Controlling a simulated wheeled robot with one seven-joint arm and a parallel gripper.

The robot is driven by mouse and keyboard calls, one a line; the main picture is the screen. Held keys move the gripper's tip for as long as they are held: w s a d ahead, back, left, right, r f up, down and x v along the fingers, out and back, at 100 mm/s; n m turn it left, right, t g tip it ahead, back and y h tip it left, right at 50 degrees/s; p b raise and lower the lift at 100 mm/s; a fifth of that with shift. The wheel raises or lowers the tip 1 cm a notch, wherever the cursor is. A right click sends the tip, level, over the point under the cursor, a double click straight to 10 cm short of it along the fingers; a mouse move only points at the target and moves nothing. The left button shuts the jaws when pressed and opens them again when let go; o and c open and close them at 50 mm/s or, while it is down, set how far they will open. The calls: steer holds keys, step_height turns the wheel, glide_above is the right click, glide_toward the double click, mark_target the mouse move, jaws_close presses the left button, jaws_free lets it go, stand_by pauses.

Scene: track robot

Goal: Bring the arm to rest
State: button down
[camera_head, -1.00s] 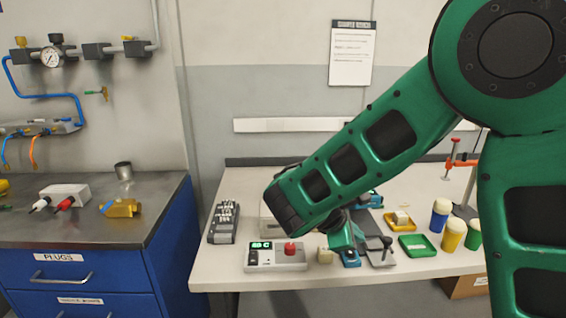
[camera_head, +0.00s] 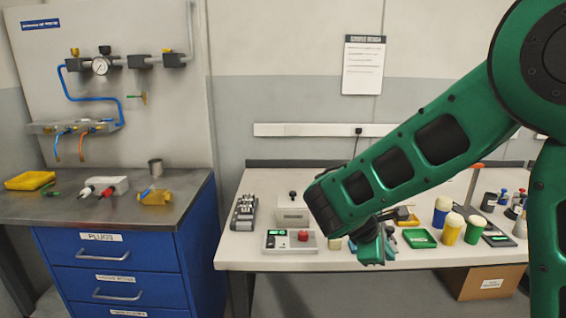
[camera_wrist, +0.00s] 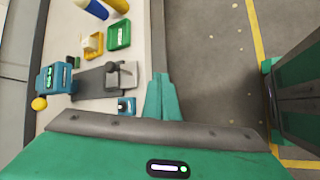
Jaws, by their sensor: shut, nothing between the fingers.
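My green arm reaches down from the upper right in the head view, across the front of the white table (camera_head: 240,262). My gripper (camera_head: 371,255) points downward near the table's front edge. In the wrist view its green fingers (camera_wrist: 161,80) are together, with nothing between them, at the border between table and floor. The gripper touches nothing that I can make out. My forearm hides part of the table behind it.
A green tray (camera_head: 419,238) and yellow and green cups stand right. A blue drawer cabinet (camera_head: 120,265) is at left. A cardboard box (camera_head: 482,283) sits under the table. The floor beside the gripper is clear.

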steer(key=s+d+r+m+g+y, duration=0.1)
steer(key=s+d+m+g, duration=0.2)
steer(key=s+d+m, duration=0.5)
steer(key=s+d+r+m+y, duration=0.1)
steer(key=s+d+m+y, duration=0.2)
steer(key=s+m, duration=0.3)
steer(key=s+d+r+m+g+y, duration=0.1)
steer(key=s+d+m+y, duration=0.2)
steer(key=s, duration=1.2)
steer(key=m, duration=0.3)
steer(key=shift+s+d, duration=0.2)
steer(key=shift+d, duration=0.15)
steer(key=shift+w+f+g, duration=0.25)
steer(key=shift+w+g, duration=0.05)
steer(key=shift+w, duration=0.3)
